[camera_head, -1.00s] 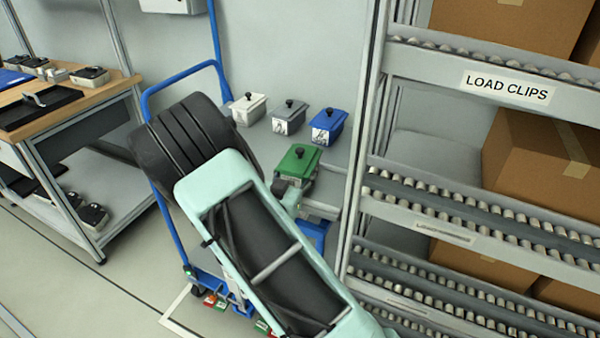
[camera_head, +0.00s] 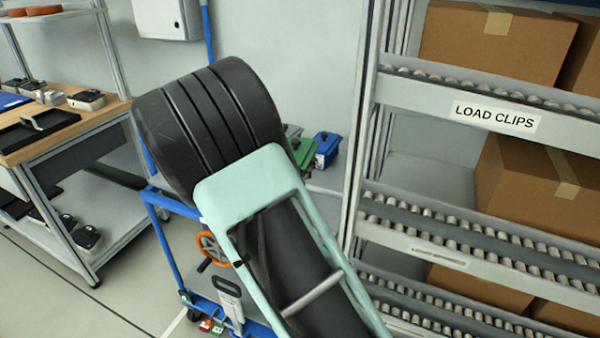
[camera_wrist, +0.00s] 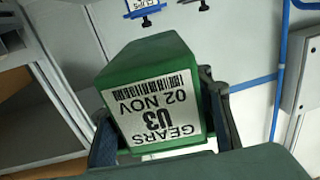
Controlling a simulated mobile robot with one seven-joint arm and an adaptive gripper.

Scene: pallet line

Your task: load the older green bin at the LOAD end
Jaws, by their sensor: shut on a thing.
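The green bin (camera_wrist: 148,62) fills the middle of the wrist view. In the head view a green bin (camera_head: 304,156) shows partly behind my arm, which hides my gripper. The LOAD CLIPS sign (camera_head: 495,117) is on the rack at right.
A blue bin (camera_head: 327,149) stands beside the green one. The roller rack (camera_head: 470,218) with cardboard boxes (camera_head: 530,175) is close on the right. A blue-framed cart (camera_head: 160,200) with an orange handwheel (camera_head: 213,249) is below my arm. A workbench (camera_head: 60,125) stands at left.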

